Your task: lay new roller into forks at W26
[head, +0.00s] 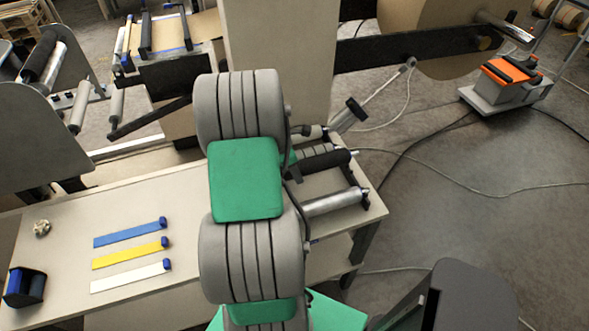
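My grey and green arm crosses the middle of the head view and hides part of the workbench (185,205). I cannot make out my gripper; it seems to be behind the arm. At the bench's right end lie a black roller (328,161) and, nearer, a bare metal roller (336,203). Their left ends are hidden by my arm. More rollers sit in the machine at the left: a black one (40,58) and paler ones (79,108). No W26 label is readable, so I cannot tell which forks are meant or which roller is the new one.
Blue (128,232), yellow (128,254) and white (128,277) strips lie on the bench, with a small round thing (41,228) and a dark blue-black block (25,287). Cables cross the floor near an orange-topped grey unit (505,85).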

